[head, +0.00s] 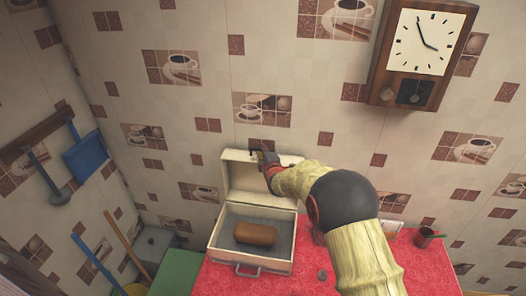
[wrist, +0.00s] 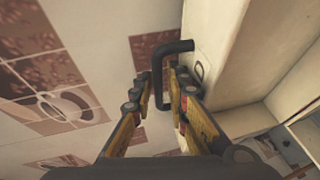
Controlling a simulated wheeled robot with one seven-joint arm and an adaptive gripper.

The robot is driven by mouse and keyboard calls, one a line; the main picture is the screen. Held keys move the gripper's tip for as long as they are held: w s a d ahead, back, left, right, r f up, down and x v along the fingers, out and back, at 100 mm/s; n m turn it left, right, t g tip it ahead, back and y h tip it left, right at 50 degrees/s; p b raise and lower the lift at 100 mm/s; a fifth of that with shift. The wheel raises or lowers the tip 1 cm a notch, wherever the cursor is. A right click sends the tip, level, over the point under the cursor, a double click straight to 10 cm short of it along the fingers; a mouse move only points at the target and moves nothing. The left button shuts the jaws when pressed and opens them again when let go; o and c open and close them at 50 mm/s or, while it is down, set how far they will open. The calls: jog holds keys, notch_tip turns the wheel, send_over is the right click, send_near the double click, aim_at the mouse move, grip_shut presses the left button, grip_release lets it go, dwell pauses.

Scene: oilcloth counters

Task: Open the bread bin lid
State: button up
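The bread bin (head: 284,262) is a cream box on the red counter. Its lid (head: 241,177) stands raised at the back, so the bin is open. A brown loaf (head: 257,234) lies inside on the grey floor. My gripper (head: 264,158) is at the top edge of the lid. In the wrist view, the fingers of my gripper (wrist: 163,82) are drawn close together on either side of the dark lid handle (wrist: 172,47). The lid (wrist: 240,45) fills the upper right there. My arm hides part of the lid's right side in the head view.
A tiled wall is close behind the lid. A clock (head: 422,52) hangs upper right; a blue dustpan (head: 86,157) hangs left.

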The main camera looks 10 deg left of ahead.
jog(key=shift+c, duration=1)
grip_shut()
